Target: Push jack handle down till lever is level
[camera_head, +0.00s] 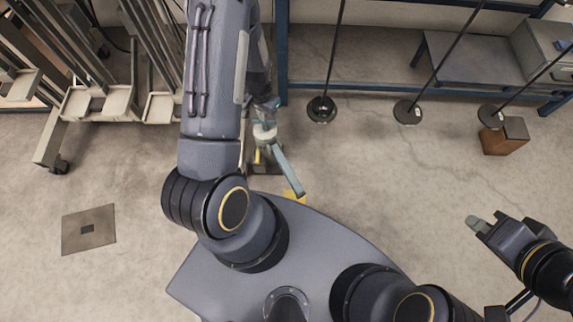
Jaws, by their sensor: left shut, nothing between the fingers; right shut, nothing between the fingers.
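The jack frame (264,168) stands on the floor ahead of my base, partly hidden behind my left arm. Its blue-grey lever (287,168) slants from the frame down to the right in the picture. A pale round part (264,131) shows at its top. My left gripper (266,106) is shut and close above that part; whether it touches cannot be told. My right gripper (477,222) is shut and empty, out at the right, well apart from the jack.
Several stands with round black bases (322,109) and thin poles line the back. A brown block (504,136) stands at right. Grey metal racks (98,103) are at left. A flat plate (88,229) lies on the floor. The floor right of the jack is clear.

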